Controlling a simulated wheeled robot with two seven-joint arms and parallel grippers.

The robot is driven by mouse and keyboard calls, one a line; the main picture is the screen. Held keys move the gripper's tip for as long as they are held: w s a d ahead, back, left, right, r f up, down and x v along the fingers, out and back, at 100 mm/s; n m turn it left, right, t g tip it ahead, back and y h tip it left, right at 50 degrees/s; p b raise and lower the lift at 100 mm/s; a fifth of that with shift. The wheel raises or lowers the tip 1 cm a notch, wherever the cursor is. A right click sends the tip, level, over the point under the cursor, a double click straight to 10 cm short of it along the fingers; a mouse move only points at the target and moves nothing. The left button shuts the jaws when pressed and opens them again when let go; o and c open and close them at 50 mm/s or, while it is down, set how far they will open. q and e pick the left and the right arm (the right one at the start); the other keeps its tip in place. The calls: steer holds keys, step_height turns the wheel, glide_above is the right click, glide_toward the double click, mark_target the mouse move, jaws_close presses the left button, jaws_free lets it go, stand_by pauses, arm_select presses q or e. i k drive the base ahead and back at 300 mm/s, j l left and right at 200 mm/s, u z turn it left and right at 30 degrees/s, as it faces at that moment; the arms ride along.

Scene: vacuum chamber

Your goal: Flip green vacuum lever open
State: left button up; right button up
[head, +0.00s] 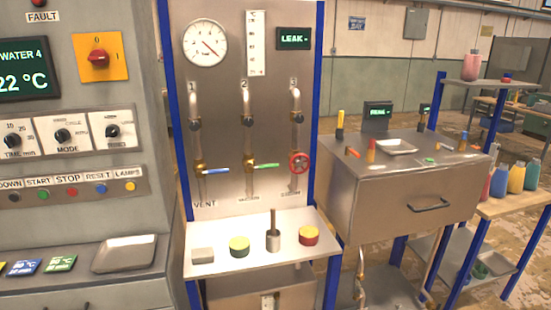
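The green vacuum lever (266,166) is on the middle pipe, numbered 2, of the upright metal panel (226,110). It lies about horizontal and points right from its brass valve body (247,168). A label below it appears to read VACUUM. A blue lever (216,171) on pipe 1, above the VENT label, also points right. A red handwheel (299,163) is on pipe 3. Neither of my grippers shows in the head view.
A drawer cabinet (400,200) stands right. The space before the levers looks clear.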

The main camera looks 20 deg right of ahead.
mark_target(269, 166)
steer(key=i+l, duration=0.9)
steer(key=l, duration=0.2)
steer(key=k+l, duration=0.1)
steer(key=k+z, duration=0.05)
steer(key=k, duration=0.05)
